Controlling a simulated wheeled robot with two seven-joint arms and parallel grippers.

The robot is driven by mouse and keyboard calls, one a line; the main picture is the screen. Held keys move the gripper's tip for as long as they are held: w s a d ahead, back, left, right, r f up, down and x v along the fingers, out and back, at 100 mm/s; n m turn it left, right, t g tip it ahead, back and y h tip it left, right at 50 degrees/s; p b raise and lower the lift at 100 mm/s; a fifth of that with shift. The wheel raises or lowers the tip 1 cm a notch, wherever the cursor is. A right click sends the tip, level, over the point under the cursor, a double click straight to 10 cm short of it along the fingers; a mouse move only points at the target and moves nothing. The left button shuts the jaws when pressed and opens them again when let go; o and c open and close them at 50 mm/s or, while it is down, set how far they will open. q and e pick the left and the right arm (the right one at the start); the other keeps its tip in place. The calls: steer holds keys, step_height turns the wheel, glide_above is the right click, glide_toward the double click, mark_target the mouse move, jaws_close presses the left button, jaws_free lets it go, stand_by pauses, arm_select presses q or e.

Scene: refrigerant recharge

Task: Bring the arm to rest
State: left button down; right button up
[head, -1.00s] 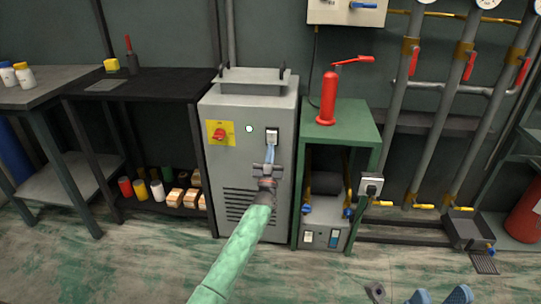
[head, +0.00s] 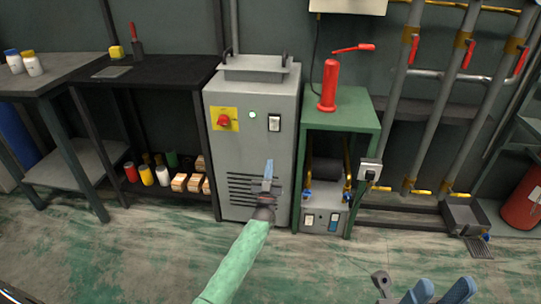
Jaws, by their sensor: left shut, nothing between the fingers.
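My left arm, in a green sleeve, reaches up from the bottom of the head view. Its gripper (head: 268,168) is shut and empty, with its pale blue fingers together. It is in front of the louvred lower part of the grey cabinet (head: 232,160), below the rocker switch (head: 274,123). A gap shows between the fingers and the switch. My right gripper (head: 443,288) shows only in part at the bottom right edge. Its two blue fingers stand apart with nothing visible between them.
The cabinet has a red knob (head: 224,121) and a green lamp (head: 253,115). A green stand (head: 361,113) with a red pump (head: 328,88) is to its right. A black shelf (head: 160,85) is to its left. Pipes line the right wall. The floor in front is clear.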

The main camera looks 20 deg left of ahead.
arm_select(q)
steer(key=shift+s+d+f, duration=0.1)
steer(key=shift+s+f, duration=0.35)
steer(key=shift+f, duration=0.1)
